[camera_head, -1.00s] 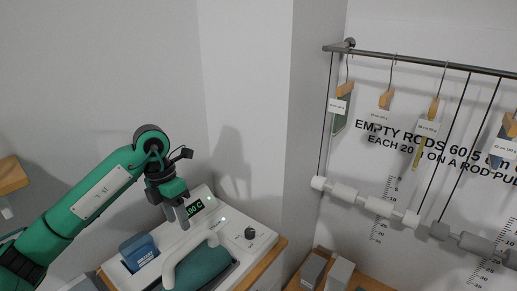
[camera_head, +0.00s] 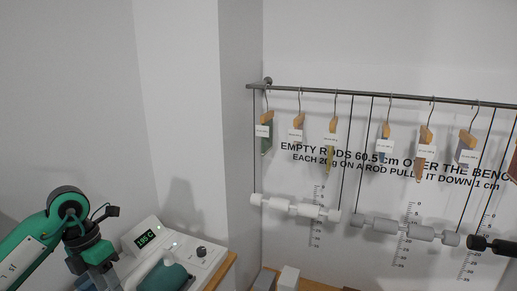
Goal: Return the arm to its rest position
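My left arm comes in at the lower left, green with dark joints. Its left gripper (camera_head: 104,276) points down beside the white device with a lit display, at the bottom edge of the view. The fingertips are small and partly cut off, so I cannot tell whether they are open or shut. I see nothing clearly held in it. My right arm and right gripper are not in view.
A white device (camera_head: 205,252) with a green display, a knob and a teal-topped handle stands on a wooden-edged bench. A metal rail (camera_head: 380,96) carries several hangers with tags. White (camera_head: 295,207), grey (camera_head: 405,229) and black (camera_head: 490,244) rods hang on cords before a scaled wall.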

